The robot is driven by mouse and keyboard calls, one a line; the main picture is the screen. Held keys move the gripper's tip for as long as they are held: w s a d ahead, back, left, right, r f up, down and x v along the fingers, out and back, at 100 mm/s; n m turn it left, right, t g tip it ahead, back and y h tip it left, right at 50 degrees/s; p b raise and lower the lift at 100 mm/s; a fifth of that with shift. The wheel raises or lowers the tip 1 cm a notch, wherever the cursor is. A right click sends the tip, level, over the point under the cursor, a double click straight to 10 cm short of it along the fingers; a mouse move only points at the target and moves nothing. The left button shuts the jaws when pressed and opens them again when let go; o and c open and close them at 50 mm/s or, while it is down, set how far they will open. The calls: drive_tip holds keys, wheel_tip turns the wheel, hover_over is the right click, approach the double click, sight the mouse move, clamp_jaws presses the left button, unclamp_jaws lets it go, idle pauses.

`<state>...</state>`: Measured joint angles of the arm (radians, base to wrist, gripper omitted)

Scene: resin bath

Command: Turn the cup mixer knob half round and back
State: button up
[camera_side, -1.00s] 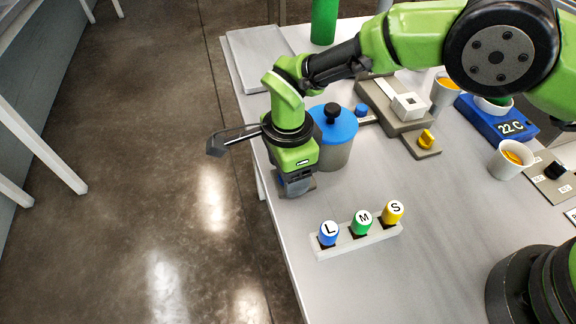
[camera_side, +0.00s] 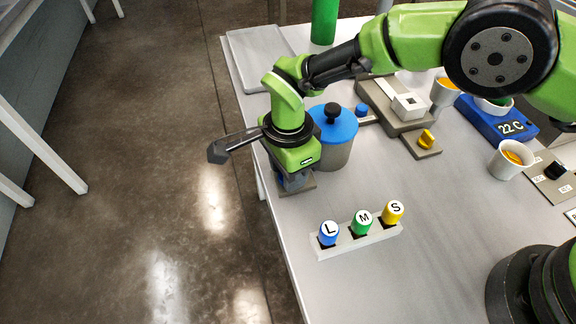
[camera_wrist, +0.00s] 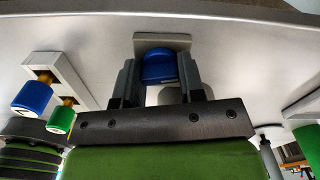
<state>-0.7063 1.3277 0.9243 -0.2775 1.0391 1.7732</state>
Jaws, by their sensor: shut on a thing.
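A blue knob (camera_wrist: 158,70) sits on a small light base plate (camera_wrist: 165,41) near the table edge. In the wrist view my gripper (camera_wrist: 160,76) is shut on it, one finger on each side. Part of the base plate (camera_side: 308,187) shows beside the fingers. A label naming this knob is not visible.
A grey pot with a blue lid (camera_side: 333,127) stands close behind my gripper. A holder (camera_side: 352,242) with blue, green and yellow lettered pegs is in front. A yellow knob (camera_side: 427,139) and white cup (camera_side: 509,160) are at right.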

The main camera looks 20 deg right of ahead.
drive_tip(key=n, duration=1)
drive_tip(key=shift+n, duration=0.4)
idle(0.4)
drive_tip(key=o, duration=0.9)
drive_tip(key=shift+o, duration=0.2)
wheel_tip(320, 180, up, 10)
drive_tip(key=shift+f, duration=0.1)
